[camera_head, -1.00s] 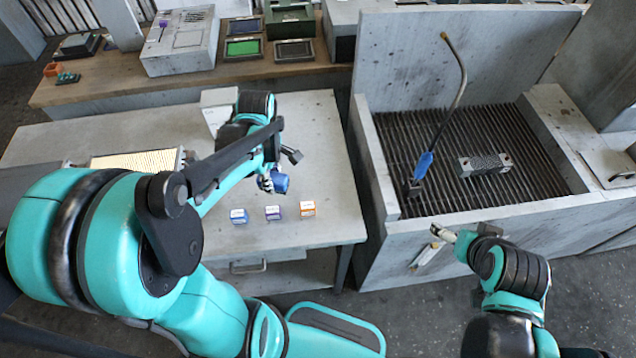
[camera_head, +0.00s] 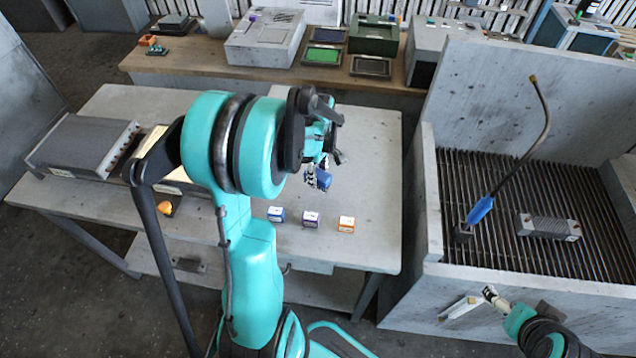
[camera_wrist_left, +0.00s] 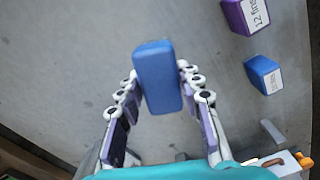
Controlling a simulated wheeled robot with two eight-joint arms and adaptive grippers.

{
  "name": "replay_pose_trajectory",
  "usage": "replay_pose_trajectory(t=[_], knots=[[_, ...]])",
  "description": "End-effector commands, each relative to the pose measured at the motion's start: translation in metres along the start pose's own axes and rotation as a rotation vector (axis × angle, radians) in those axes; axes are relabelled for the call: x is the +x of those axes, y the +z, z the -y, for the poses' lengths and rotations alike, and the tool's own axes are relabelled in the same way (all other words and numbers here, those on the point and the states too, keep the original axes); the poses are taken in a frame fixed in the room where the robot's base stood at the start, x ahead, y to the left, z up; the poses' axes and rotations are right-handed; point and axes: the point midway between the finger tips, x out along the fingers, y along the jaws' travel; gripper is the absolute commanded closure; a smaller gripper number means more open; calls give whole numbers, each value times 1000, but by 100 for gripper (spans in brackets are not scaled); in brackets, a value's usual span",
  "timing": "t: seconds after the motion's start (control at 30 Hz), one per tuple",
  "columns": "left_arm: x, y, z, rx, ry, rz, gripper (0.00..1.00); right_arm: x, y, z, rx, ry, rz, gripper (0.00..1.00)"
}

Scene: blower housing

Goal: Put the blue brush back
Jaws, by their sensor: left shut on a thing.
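My left gripper (camera_head: 318,178) is shut on a blue block-shaped piece, which I take to be the blue brush (camera_head: 324,181). In the left wrist view the blue brush (camera_wrist_left: 157,75) sits between the two fingers (camera_wrist_left: 158,82); no bristles show. It is held above the grey table (camera_head: 375,150), behind the row of small labelled boxes. My right gripper (camera_head: 490,293) is small in the head view, in front of the grated booth; its jaws are not clear.
Blue (camera_head: 275,214), purple (camera_head: 310,219) and orange (camera_head: 346,224) boxes stand near the table's front edge. A grey finned unit (camera_head: 85,147) is at the table's left. The grated booth (camera_head: 432,200) on the right holds a blue-handled wand (camera_head: 480,210) and a metal block (camera_head: 548,227).

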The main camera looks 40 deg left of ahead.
Motion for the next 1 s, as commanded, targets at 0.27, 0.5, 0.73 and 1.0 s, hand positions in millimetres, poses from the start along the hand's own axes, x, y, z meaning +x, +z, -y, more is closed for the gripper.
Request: replay_pose_trajectory(t=[0.27, 0.5, 0.73, 1.0], knots=[[37, 0, 0, 0, 0, 0, 92, 11, 8, 0, 0, 0, 0, 11], [36, 1, 0, 0, 0, 0, 92, 11, 8, 0, 0, 0, 0, 11], [39, 1, 0, 0, 0, 0, 44, 13, 9, 0, 0, 0, 0, 11], [38, 1, 0, 0, 0, 0, 44, 12, 9, 0, 0, 0, 0, 11]])
